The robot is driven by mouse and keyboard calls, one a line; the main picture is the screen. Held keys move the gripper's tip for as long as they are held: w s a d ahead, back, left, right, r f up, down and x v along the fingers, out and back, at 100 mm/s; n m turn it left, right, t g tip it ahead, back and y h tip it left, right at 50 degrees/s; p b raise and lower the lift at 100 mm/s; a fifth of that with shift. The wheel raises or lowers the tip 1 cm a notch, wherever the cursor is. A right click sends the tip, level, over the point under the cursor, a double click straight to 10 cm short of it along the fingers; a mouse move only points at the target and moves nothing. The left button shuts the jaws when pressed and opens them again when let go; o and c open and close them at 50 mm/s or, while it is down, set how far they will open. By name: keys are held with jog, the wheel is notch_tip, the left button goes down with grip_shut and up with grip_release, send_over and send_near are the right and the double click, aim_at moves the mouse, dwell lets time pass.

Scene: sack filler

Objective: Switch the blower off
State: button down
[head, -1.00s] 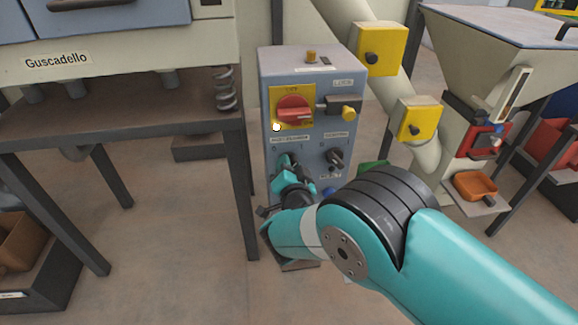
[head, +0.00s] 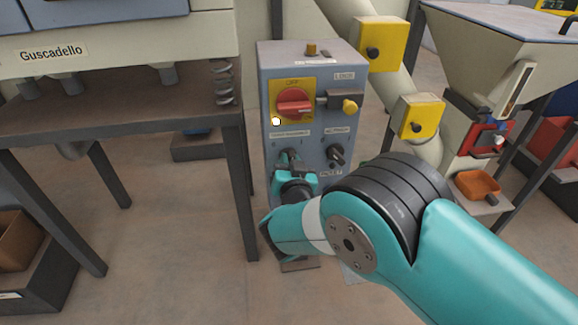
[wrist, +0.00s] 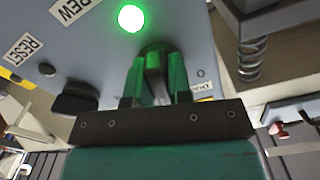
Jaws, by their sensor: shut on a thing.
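The blue-grey control box (head: 309,58) stands ahead, with a red rotary switch (head: 293,104) on a yellow plate. Two small selector knobs sit below it. My gripper (head: 289,160) is at the lower-left one, roughly upright against the panel. In the wrist view my gripper (wrist: 154,75) is shut on a dark selector knob (wrist: 155,50), mostly hidden between the fingers. I cannot read its label in full. The other black knob (head: 336,155) is free on the right; a black knob (wrist: 75,98) also shows in the wrist view. A green lamp (wrist: 131,18) glows above the fingers.
Yellow boxes (head: 381,44) sit on the pale pipe at right. A steel table (head: 120,115) stands close on the left. A hopper (head: 490,50) stands at right.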

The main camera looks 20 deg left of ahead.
jog(key=n+b, duration=0.1)
jog(key=n, duration=0.4)
jog(key=shift+f+n+b, duration=0.1)
jog(key=shift+n+b, duration=0.2)
jog(key=n, duration=0.5)
jog(key=shift+d+n, duration=0.1)
jog(key=shift+n, duration=0.3)
jog(key=c, duration=1)
grip_release()
jog(key=shift+c, duration=0.2)
jog(key=b+v, duration=1.2)
jog(key=v, duration=0.5)
jog(key=shift+b, duration=0.35)
